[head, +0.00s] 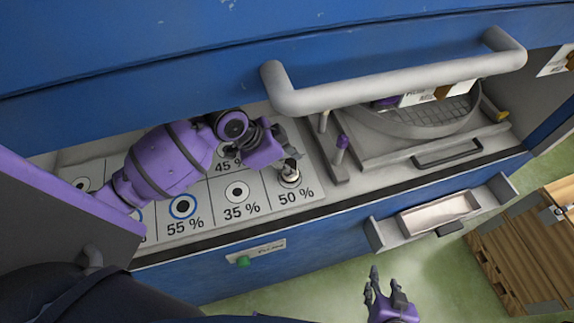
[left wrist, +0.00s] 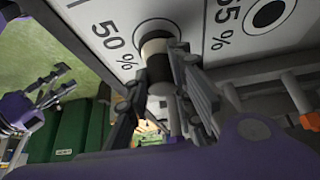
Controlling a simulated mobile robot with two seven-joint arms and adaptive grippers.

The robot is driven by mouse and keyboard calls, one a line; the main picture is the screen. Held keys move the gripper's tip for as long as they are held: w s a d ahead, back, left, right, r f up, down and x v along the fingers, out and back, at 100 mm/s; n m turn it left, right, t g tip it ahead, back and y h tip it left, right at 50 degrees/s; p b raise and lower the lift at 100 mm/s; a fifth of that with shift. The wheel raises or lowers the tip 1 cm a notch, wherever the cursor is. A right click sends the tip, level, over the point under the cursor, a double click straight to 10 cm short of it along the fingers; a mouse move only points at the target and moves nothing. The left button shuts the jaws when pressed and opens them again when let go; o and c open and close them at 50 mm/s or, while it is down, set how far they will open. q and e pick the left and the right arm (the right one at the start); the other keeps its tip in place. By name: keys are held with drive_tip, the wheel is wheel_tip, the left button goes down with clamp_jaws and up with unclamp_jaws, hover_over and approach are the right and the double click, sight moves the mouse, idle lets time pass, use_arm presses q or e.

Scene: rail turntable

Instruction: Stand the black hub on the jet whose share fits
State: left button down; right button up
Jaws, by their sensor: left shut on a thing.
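The black hub (head: 289,166) is a small dark cylinder with a pale band; it also shows in the left wrist view (left wrist: 158,66). My left gripper (head: 284,158) is shut on it, with a finger on either side in the left wrist view (left wrist: 160,95). The hub is at the ringed jet marked 50 % (left wrist: 155,26); I cannot tell whether it touches it. Other jets are marked 35 % (head: 237,192), 55 % with a blue ring (head: 183,207), and 45 %, mostly hidden by my left arm. My right gripper (head: 378,293) is open and empty, low in front of the cabinet.
A thick grey handle (head: 390,88) crosses above the bench. Right of the jet panel are a purple-topped post (head: 342,143) and a round grey turntable tray (head: 430,120). An open drawer (head: 405,238) juts out below. Wooden pallets (head: 520,255) stand at the right.

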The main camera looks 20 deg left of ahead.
use_arm(q)
drive_tip(key=shift+f, duration=0.4)
drive_tip(key=shift+f, duration=0.2)
drive_tip(key=c, duration=1.5)
unclamp_jaws()
drive_tip(key=v, duration=1.2)
drive_tip(key=shift+r, duration=0.15)
